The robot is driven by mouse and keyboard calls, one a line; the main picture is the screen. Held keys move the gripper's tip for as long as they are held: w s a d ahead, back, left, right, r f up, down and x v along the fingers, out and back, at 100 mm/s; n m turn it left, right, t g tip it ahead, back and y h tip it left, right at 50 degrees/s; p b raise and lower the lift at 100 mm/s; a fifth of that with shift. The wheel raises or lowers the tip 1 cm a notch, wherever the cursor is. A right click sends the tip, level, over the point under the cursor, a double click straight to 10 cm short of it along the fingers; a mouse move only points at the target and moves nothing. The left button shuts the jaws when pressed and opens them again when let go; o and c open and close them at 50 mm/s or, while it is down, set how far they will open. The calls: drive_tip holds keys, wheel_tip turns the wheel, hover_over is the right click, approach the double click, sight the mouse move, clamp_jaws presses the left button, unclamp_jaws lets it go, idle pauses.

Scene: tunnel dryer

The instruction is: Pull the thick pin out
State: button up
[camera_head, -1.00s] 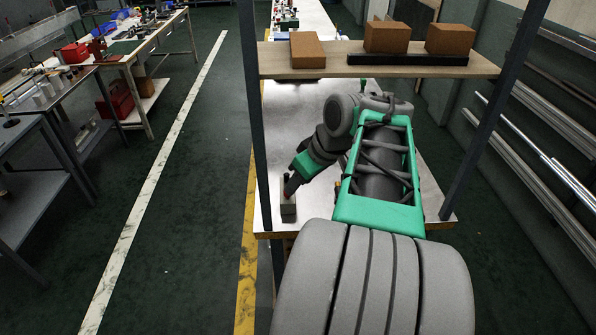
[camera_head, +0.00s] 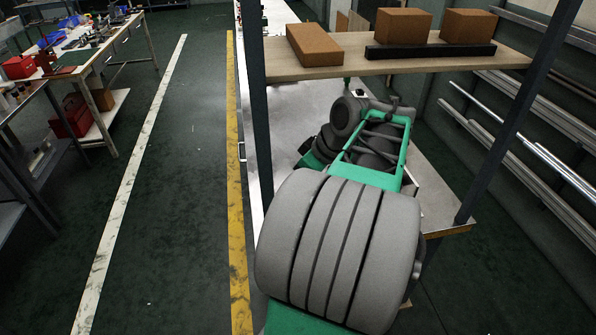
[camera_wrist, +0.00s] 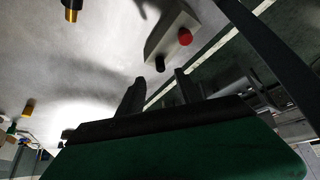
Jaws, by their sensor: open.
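In the wrist view a pale grey block (camera_wrist: 162,34) stands on the light worktop. Two round pin ends show on it: a red one (camera_wrist: 185,37) and a black one (camera_wrist: 160,64). The red end looks a little wider, but I cannot tell surely which pin is the thick one. My gripper (camera_wrist: 158,77) is open and empty, with its two dark fingers apart. Its fingertips are close to the block, near the black end, and no contact shows. In the head view my arm hides the gripper, the block and the pins.
A wooden shelf (camera_head: 350,62) with brown blocks (camera_head: 404,26) and a black bar (camera_head: 430,51) spans above the worktop (camera_head: 290,108). Dark posts (camera_head: 258,110) stand at both sides. A dark peg with a gold end (camera_wrist: 72,8) shows in the wrist view.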

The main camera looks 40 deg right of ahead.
drive_tip(key=x, duration=0.5)
drive_tip(key=shift+w+a+f, duration=0.15)
drive_tip(key=shift+w+f, duration=0.1)
drive_tip(key=shift+f, duration=0.1)
drive_tip(key=shift+c, duration=0.5)
clamp_jaws()
